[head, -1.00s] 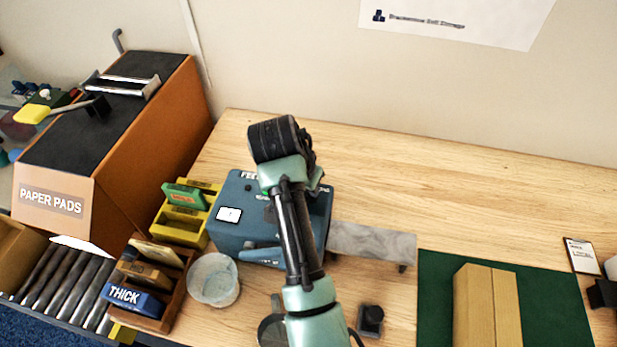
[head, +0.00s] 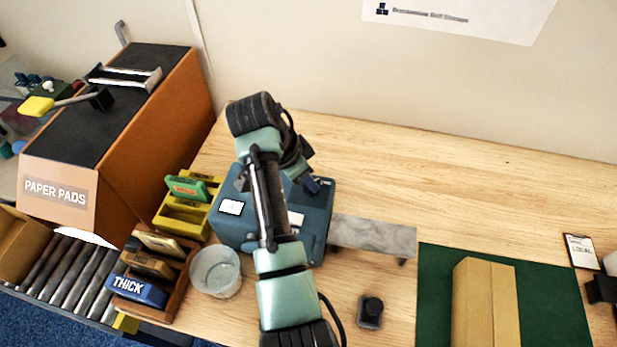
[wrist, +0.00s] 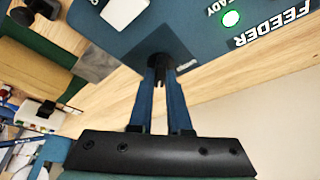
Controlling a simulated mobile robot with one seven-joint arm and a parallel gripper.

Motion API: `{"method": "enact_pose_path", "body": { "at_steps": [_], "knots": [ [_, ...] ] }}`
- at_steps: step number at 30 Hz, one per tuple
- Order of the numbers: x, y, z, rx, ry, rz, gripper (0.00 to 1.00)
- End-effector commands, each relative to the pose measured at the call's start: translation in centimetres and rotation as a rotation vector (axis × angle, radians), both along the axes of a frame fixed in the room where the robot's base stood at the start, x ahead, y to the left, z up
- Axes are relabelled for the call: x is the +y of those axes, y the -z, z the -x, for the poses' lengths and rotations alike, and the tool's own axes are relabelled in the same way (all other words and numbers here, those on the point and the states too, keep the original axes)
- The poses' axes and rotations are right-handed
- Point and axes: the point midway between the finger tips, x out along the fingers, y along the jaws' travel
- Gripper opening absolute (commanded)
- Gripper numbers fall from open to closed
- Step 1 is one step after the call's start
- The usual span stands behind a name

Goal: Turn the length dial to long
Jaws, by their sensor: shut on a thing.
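The blue feeder box (head: 318,215) stands on the bench, partly behind my arm in the head view. In the wrist view its top (wrist: 205,40) carries the word FEEDER, a lit green ready light (wrist: 230,18) and a dark square plate (wrist: 175,45). My gripper (wrist: 163,68) is at that plate, its two blue fingers closed together on a small dark knob, which I take to be the length dial. The fingers hide most of the knob, so its setting cannot be read. In the head view my arm covers the dial.
Left of the feeder are a yellow holder (head: 172,228), a white tub (head: 215,272) and a wooden tray with the THICK block (head: 138,290). The back right bench is clear.

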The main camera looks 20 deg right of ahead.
Motion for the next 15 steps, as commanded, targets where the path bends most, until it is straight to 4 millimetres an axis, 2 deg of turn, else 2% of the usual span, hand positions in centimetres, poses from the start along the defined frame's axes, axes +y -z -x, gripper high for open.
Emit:
{"method": "enact_pose_path", "body": {
  "at_steps": [10, 11, 15],
  "knots": [
    [-0.02, -0.05, 0.01, -0.001, 0.005, 0.0, 0.0],
    [-0.02, -0.05, 0.01, -0.001, 0.005, 0.0, 0.2],
    [-0.02, -0.05, 0.01, -0.001, 0.004, 0.0, 0.45]
  ]
}}
